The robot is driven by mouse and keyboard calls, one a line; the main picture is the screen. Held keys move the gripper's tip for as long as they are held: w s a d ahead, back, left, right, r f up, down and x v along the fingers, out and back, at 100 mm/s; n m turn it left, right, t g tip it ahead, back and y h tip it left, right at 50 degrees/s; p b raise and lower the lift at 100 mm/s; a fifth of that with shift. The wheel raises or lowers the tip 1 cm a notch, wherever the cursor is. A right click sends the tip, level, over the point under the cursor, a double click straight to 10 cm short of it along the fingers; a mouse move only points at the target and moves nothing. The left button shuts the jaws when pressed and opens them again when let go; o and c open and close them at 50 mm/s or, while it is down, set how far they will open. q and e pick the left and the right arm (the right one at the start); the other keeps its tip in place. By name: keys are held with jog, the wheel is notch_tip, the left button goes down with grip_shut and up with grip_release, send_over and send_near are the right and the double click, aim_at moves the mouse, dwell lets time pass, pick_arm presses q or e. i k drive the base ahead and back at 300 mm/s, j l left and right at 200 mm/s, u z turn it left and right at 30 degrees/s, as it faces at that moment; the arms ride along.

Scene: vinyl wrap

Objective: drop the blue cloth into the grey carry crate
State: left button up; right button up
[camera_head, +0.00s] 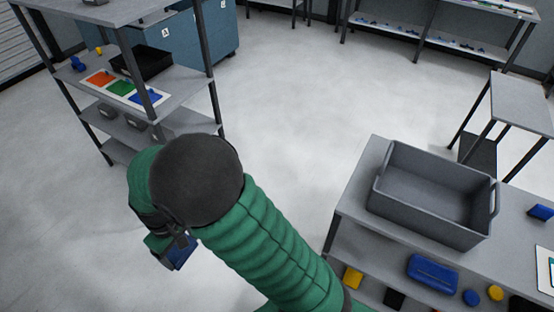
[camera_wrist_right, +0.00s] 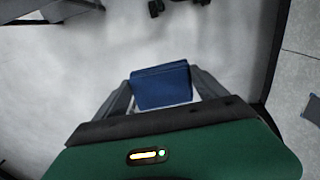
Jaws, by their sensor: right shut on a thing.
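The blue cloth (camera_wrist_right: 161,86) is a folded dark blue block between the two fingers of my right gripper (camera_wrist_right: 163,98) in the right wrist view. The gripper is shut on it, with bare floor behind. In the head view the blue cloth (camera_head: 181,251) shows at the lower left, below my green right arm, held over the floor. The arm hides part of the gripper there. The grey carry crate (camera_head: 432,222) stands on the table at the right of the head view, open at the top, and looks empty. The held cloth is well to the left of it. My left gripper is not in view.
The grey table (camera_head: 362,190) has a lower shelf with a blue case (camera_head: 433,273) and small yellow and blue items. A shelf unit (camera_head: 186,86) at the left holds a black tray (camera_head: 141,63) and coloured cards. Open floor (camera_head: 290,110) lies between them.

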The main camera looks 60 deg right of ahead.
aim_at(441, 210)
jog(key=i+l+z, duration=0.1)
jog(key=z, duration=0.3)
jog(key=i+z, duration=0.2)
jog(key=z, duration=0.2)
jog(key=i+l+z, duration=0.1)
jog(key=z, duration=0.3)
jog(key=i+z, duration=0.25)
jog(key=z, duration=0.15)
jog(key=i+j+z, duration=0.15)
jog(key=z, duration=0.25)
